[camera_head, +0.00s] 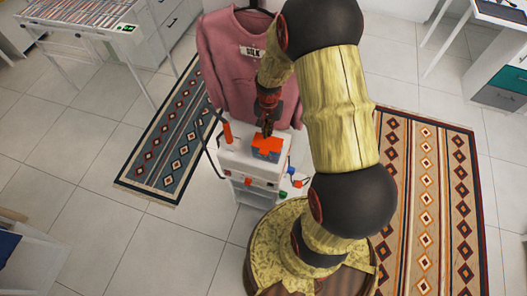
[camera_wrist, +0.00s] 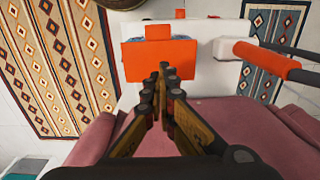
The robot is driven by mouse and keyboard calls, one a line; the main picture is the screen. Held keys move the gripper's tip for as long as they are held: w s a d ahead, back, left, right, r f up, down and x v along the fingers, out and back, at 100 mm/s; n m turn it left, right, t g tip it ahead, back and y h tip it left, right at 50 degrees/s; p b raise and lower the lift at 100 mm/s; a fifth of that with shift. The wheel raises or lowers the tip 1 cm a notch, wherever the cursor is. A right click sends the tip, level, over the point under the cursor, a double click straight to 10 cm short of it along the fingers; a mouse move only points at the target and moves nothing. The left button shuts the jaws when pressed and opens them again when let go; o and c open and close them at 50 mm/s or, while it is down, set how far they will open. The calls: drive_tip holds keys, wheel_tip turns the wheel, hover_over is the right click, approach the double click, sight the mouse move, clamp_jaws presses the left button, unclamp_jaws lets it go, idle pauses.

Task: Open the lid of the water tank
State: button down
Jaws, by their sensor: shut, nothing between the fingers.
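The water tank's orange lid (camera_head: 267,146) is on top of a white garment steamer (camera_head: 238,160), over a grey-blue tank part. In the wrist view the lid (camera_wrist: 142,60) is a broad orange panel with a tab at its far edge. I cannot tell whether it is raised at all. My gripper (camera_head: 267,130) points down at the lid's edge nearest the pink garment. In the wrist view my gripper (camera_wrist: 164,72) has its fingertips together, overlapping the lid's near edge. Nothing is held. Whether the tips touch the lid is unclear.
A pink sweatshirt (camera_head: 232,50) hangs right behind the steamer, close to my gripper. An orange handle (camera_wrist: 266,60) with a dark hose stands beside the lid. Patterned rugs (camera_head: 165,140) lie on the tiled floor. A table (camera_head: 80,22) stands at the upper left.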

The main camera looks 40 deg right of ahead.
drive_tip(key=w+d, duration=0.2)
drive_tip(key=shift+w+d+r, duration=0.1)
drive_tip(key=shift+d+r, duration=0.2)
drive_tip(key=shift+d, duration=0.1)
drive_tip(key=c, duration=2.5)
unclamp_jaws()
drive_tip(key=o, duration=1.3)
drive_tip(key=shift+r, duration=0.15)
wheel_tip(320, 180, up, 9)
drive_tip(key=p, duration=0.5)
